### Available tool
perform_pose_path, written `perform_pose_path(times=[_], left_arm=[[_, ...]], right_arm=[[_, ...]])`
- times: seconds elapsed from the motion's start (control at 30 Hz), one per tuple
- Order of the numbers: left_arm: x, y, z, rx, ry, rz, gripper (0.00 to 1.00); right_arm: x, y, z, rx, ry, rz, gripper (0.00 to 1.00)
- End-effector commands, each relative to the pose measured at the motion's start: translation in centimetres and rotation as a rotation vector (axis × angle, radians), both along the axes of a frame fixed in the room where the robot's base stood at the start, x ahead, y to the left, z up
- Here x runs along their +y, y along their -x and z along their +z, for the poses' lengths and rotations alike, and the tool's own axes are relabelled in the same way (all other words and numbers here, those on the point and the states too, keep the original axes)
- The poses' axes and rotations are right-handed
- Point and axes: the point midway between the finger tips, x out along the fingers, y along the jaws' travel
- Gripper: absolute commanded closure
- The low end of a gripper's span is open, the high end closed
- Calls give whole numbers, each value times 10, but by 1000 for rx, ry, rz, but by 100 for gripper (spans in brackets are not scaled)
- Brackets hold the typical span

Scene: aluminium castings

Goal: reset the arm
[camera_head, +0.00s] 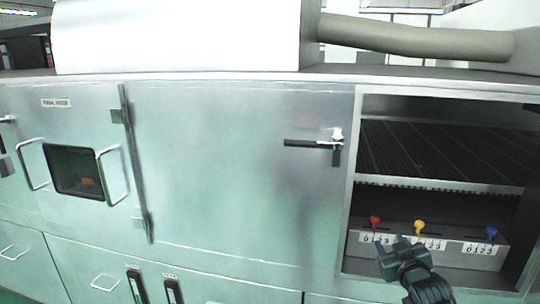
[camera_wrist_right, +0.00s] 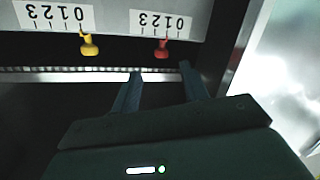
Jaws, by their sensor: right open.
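My right gripper (camera_head: 392,246) is in front of the open compartment at the right, near the labelled panel (camera_head: 458,256). Its fingers are apart with nothing between them, as the right wrist view (camera_wrist_right: 160,72) also shows. A red knob (camera_head: 375,222), a yellow knob (camera_head: 419,227) and a blue knob (camera_head: 491,232) stand along the panel over 0-1-2-3 labels. In the right wrist view the red knob (camera_wrist_right: 162,48) lies just beyond the fingertips, with a visible gap, and the yellow knob (camera_wrist_right: 88,45) is to its left. My left gripper is not in view.
A dark grated shelf (camera_head: 440,150) is above the panel inside the compartment. A closed metal door (camera_head: 230,170) with a black handle (camera_head: 310,143) is left of it. A windowed door (camera_head: 75,172) is farther left. A thick pipe (camera_head: 415,40) runs above the top.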

Motion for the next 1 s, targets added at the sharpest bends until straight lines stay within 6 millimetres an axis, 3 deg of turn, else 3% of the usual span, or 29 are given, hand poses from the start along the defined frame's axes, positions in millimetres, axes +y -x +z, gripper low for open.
perform_pose_path(times=[0.03,0.17,0.3,0.43,0.6,0.7,0.8,1.0], left_arm=[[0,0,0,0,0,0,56],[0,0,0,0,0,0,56],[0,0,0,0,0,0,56],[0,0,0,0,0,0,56],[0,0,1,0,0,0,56],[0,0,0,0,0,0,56],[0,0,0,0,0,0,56],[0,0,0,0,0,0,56]], right_arm=[[12,16,-23,33,-7,19,56],[45,65,-76,112,-35,70,56],[87,141,-132,218,-90,128,56],[124,222,-168,319,-159,171,56],[156,306,-185,420,-242,196,56],[166,335,-186,454,-275,199,56],[170,349,-185,472,-291,200,56],[172,353,-185,477,-295,201,56]])
